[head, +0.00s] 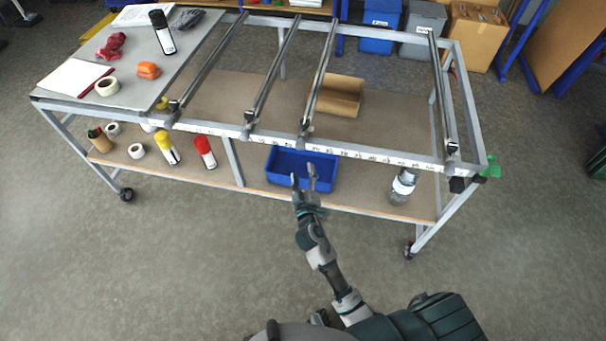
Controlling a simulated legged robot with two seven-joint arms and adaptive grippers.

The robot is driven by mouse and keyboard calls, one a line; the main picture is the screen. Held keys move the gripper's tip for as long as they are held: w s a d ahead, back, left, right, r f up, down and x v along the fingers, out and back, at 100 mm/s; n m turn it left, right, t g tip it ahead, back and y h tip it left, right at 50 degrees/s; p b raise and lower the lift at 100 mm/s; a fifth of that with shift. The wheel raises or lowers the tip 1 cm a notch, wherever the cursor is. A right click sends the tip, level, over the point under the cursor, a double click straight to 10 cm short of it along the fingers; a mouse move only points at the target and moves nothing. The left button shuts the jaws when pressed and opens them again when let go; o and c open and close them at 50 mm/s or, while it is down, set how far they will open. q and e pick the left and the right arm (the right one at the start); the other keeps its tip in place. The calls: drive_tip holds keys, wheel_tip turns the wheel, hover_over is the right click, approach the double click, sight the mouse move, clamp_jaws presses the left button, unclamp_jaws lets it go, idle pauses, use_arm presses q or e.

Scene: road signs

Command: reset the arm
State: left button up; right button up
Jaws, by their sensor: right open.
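My right arm reaches up from the bottom of the head view. My right gripper (304,182) is open with nothing between its fingers. In the picture its fingertips overlap the front of a blue bin (325,172) on the table's lower shelf; I cannot tell the distance between them. My left gripper is not in view.
A wheeled metal frame table (350,151) with bare rails spans the view. Its grey top (135,75) at left holds tape, an orange item and a spray can. The lower shelf holds spray cans (205,152), a cardboard bin (338,97) and a bottle (402,187). The near floor is clear.

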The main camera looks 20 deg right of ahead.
idle(0.3)
drive_tip(key=s+f+g+y, duration=0.1)
drive_tip(key=s+f+g, duration=0.25)
drive_tip(key=f, duration=0.75)
drive_tip(key=s+f+g+y, duration=0.15)
drive_tip(key=s+f, duration=0.35)
drive_tip(key=f, duration=0.5)
drive_tip(key=s+f+g+y, duration=0.1)
drive_tip(key=s+f+g, duration=0.25)
drive_tip(key=f, duration=0.75)
drive_tip(key=s+d+f+m+g, duration=0.1)
drive_tip(key=s+f+g, duration=0.1)
drive_tip(key=s+f, duration=0.5)
drive_tip(key=s+d+f+m+g, duration=0.1)
drive_tip(key=s+f+g, duration=0.2)
drive_tip(key=s, duration=1.1)
drive_tip(key=s+d+f+m+g+y, duration=0.1)
drive_tip(key=s+f+g, duration=0.1)
drive_tip(key=s+f, duration=0.8)
drive_tip(key=shift+s+f+m+g, duration=0.3)
drive_tip(key=shift+s+g, duration=0.05)
drive_tip(key=shift+s, duration=0.45)
